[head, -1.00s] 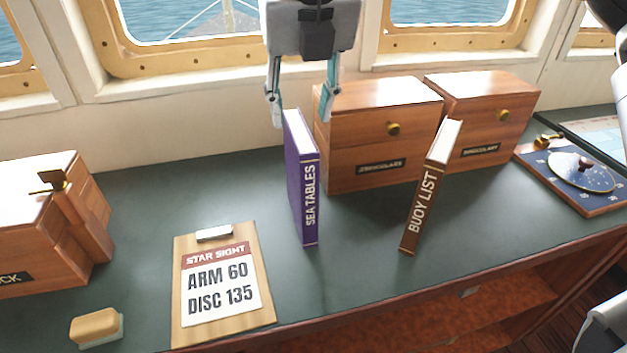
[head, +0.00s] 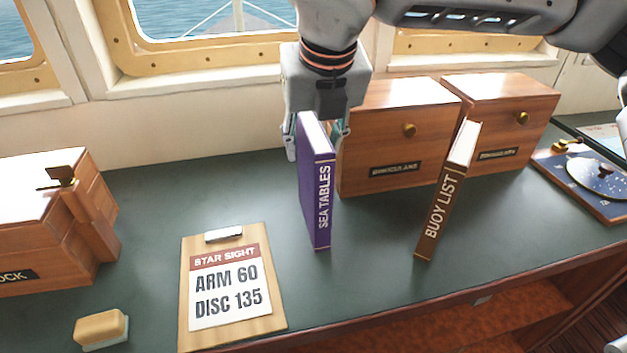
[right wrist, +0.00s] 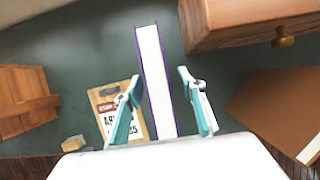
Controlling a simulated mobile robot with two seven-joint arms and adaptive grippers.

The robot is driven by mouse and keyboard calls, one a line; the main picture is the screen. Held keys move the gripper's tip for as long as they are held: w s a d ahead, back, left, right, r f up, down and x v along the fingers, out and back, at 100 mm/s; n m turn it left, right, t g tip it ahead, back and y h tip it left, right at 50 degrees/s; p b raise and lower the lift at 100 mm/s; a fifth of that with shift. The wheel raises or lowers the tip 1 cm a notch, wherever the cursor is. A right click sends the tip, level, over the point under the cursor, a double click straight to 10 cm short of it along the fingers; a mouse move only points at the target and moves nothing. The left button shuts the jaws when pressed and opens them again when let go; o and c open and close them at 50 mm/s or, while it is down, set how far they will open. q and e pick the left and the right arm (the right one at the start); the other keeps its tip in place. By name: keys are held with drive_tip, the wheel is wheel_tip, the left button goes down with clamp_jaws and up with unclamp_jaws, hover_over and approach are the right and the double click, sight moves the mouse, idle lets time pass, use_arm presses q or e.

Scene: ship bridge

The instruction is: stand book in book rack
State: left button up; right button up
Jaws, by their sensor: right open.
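The purple book "SEA TABLES" (head: 316,195) stands on the counter with its spine toward me; its white page edge (right wrist: 155,80) shows in the right wrist view. My right gripper (head: 315,143) is open over the book's top, pointing down. One finger is on each side of the book, with gaps visible on both sides in the right wrist view (right wrist: 160,88). The brown book "BUOY LIST" (head: 446,195) stands tilted to the right; its cover also shows in the right wrist view (right wrist: 285,110). I cannot make out a book rack. My left gripper is not in view.
Two wooden drawer boxes (head: 395,125) stand close behind and right of the purple book. A clipboard (head: 185,300), a sponge-like block (head: 100,327) and a wooden case (head: 40,220) are at left. A dial board (head: 585,185) is at far right. The counter between the books is clear.

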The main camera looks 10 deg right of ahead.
drive_tip(key=shift+f, duration=0.25)
idle(0.5)
drive_tip(key=shift+r, duration=0.1)
clamp_jaws()
